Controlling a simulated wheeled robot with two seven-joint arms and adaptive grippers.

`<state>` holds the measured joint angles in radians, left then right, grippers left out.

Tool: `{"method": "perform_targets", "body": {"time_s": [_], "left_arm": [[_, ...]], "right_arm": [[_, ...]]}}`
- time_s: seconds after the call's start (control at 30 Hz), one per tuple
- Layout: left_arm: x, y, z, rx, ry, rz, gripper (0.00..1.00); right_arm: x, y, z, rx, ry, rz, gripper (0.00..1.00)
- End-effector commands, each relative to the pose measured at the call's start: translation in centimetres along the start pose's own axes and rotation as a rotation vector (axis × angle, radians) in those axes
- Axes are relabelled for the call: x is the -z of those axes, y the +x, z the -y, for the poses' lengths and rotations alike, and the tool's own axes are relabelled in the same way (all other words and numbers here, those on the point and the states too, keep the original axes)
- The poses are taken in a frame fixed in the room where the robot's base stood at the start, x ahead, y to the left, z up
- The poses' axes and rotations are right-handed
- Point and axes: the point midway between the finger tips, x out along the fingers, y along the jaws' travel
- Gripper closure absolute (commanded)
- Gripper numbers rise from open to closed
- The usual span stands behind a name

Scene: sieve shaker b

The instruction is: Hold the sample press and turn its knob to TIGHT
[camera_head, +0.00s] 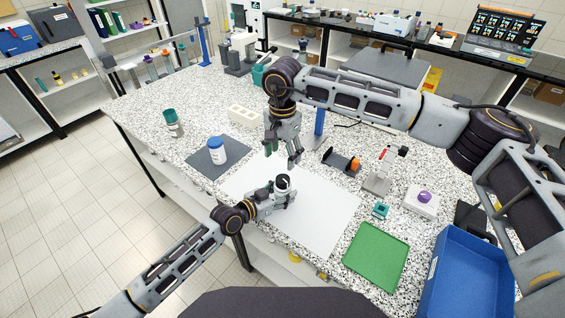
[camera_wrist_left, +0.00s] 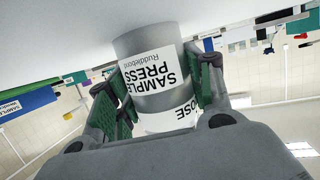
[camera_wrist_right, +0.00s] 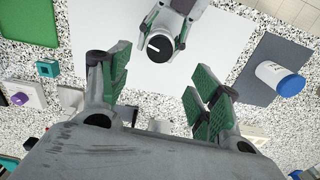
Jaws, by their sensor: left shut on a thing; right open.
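The sample press (camera_wrist_left: 150,60) is a grey cylinder with a white label reading "SAMPLE PRESS"; a second label, partly hidden, ends in "OSE". My left gripper (camera_head: 279,195) is shut around its body, over the white sheet (camera_head: 318,217). The black knob (camera_head: 283,181) is on top of the press. In the right wrist view the knob (camera_wrist_right: 160,46) shows a white pointer line; I cannot read its setting. My right gripper (camera_head: 282,158) is open and empty, pointing down above and just behind the press in the head view. It is apart from the knob.
A blue-capped white jar (camera_head: 217,150) stands on a grey mat (camera_head: 200,164) to the left. Small devices, one orange and black (camera_head: 341,162), stand right of the sheet. Bare sheet surrounds the press.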

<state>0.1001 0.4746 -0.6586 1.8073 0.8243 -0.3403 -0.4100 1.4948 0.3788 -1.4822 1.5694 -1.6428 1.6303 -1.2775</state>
Motion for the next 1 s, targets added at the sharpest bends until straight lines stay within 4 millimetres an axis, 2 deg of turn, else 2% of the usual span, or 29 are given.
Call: {"method": "perform_targets", "body": {"time_s": [0.23,0.83,0.87,1.0], "left_arm": [[-0.1,0.0,-0.1,-0.001,0.0,0.001,0.89],[-0.1,0.0,-0.1,-0.001,0.0,0.001,0.89],[-0.1,0.0,-0.1,-0.001,0.0,0.001,0.45],[-0.1,0.0,-0.1,-0.001,0.0,0.001,0.27]], "right_arm": [[0.0,-1.8,0.0,-0.001,0.0,-0.001,0.37],[0.0,-2.0,0.0,-0.001,0.0,0.0,0.37],[0.0,-2.0,0.0,-0.001,0.0,0.0,0.37],[0.0,-2.0,0.0,-0.001,0.0,0.0,0.37]]}}
